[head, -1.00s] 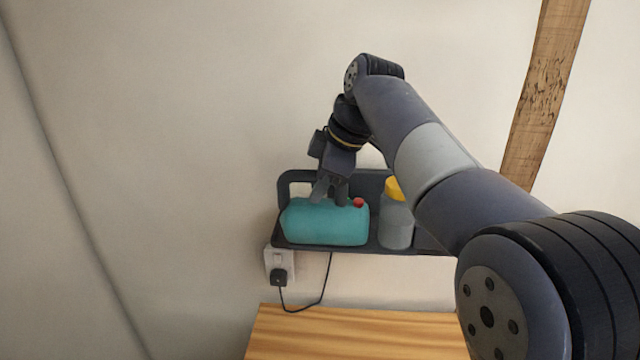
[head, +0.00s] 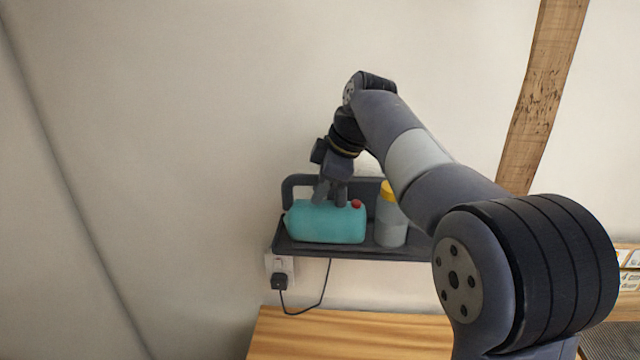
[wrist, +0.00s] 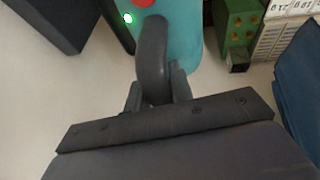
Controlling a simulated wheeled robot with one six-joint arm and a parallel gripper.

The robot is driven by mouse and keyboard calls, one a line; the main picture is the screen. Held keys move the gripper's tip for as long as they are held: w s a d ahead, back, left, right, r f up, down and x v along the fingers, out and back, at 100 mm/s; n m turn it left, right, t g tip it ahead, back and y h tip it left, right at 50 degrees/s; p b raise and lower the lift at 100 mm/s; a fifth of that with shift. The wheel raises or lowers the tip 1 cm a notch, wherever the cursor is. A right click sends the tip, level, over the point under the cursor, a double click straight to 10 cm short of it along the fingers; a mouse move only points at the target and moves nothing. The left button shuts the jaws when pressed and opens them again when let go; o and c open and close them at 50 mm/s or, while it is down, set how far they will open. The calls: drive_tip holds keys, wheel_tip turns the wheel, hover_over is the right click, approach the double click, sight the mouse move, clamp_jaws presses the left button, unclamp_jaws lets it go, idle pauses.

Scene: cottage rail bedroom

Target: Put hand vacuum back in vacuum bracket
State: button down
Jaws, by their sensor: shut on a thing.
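The hand vacuum (head: 325,222) is a teal, rounded body with a red button, lying lengthwise at the left part of a dark wall shelf in the head view. This shelf (head: 300,250) has a raised back with a loop and a cable below; I take it for the vacuum bracket. My gripper (head: 330,198) comes down from above and is shut on the vacuum's dark handle. In the wrist view the jaws (wrist: 157,98) close around that handle, with the teal body (wrist: 184,35) beyond. Whether the vacuum's underside touches the shelf I cannot tell.
A grey bottle with a yellow cap (head: 390,222) stands close right of the vacuum. A plug in a wall socket (head: 280,280) hangs below, above a wooden surface (head: 350,335).

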drive_tip(key=shift+w+p, duration=1.45)
drive_tip(key=shift+w, duration=0.45)
drive_tip(key=shift+w+d+f+b, duration=0.1)
drive_tip(key=shift+w+f+b, duration=0.45)
drive_tip(key=shift+f, duration=0.4)
drive_tip(key=shift+w+f+b, duration=0.3)
drive_tip(key=shift+w+f, duration=0.35)
drive_tip(key=shift+f, duration=0.3)
drive_tip(key=c, duration=1.4)
unclamp_jaws()
drive_tip(key=shift+c, duration=0.2)
drive_tip(key=shift+o, duration=1.4)
drive_tip(key=shift+f, duration=0.15)
